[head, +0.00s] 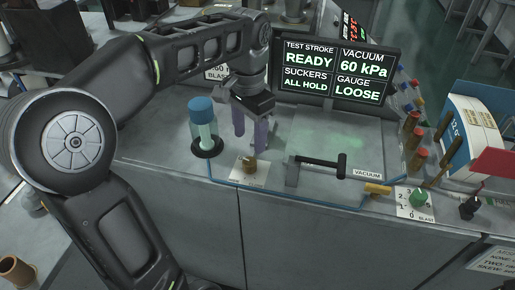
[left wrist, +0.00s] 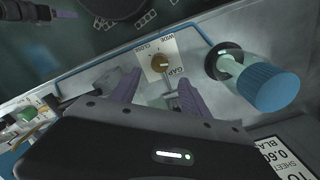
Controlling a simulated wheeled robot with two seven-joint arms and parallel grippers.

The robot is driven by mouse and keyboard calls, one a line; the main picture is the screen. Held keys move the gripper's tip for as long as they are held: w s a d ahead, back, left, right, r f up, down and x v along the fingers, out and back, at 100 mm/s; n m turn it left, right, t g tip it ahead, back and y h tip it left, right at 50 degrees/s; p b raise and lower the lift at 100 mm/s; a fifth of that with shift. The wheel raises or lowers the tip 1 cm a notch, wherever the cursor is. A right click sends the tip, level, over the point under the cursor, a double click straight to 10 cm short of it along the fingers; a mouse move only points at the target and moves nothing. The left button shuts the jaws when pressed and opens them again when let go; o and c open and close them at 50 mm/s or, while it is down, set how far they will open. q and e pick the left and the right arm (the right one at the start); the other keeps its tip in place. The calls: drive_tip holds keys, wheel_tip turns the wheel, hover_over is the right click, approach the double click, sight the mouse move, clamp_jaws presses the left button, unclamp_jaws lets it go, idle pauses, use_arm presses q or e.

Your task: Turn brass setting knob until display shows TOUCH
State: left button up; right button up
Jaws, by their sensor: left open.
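The brass setting knob (head: 249,163) stands on a small white plate in front of my left gripper in the head view. The left wrist view shows the knob (left wrist: 160,63) on its plate marked GAP, with CLOSE and WIDE lettering. My left gripper (head: 251,142) is open, its purple fingers pointing down just behind the knob. In the left wrist view the fingertips (left wrist: 158,79) lie either side of the knob's line, apart from it. The display (head: 338,72) reads READY, 60 kPa, ALL HOLD and GAUGE LOOSE. What seems my right gripper (left wrist: 62,14) shows only partly in the left wrist view.
A blue-capped jar (head: 202,125) stands left of the knob. A black handle (head: 322,165) is at its right, over a flat plate. A green knob (head: 418,197) sits further right on the BLAST dial. The bench's front edge is close to the knob.

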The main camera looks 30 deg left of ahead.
sight(249, 161)
use_arm(q)
drive_tip(key=shift+s+r, duration=0.1)
drive_tip(key=shift+s, duration=0.15)
drive_tip(key=shift+w+f, duration=0.1)
drive_tip(key=shift+f, duration=0.25)
wheel_tip(249, 161, down, 7)
drive_tip(key=shift+f+p, duration=0.15)
drive_tip(key=shift+p, duration=0.15)
drive_tip(key=shift+c, duration=0.4)
clamp_jaws()
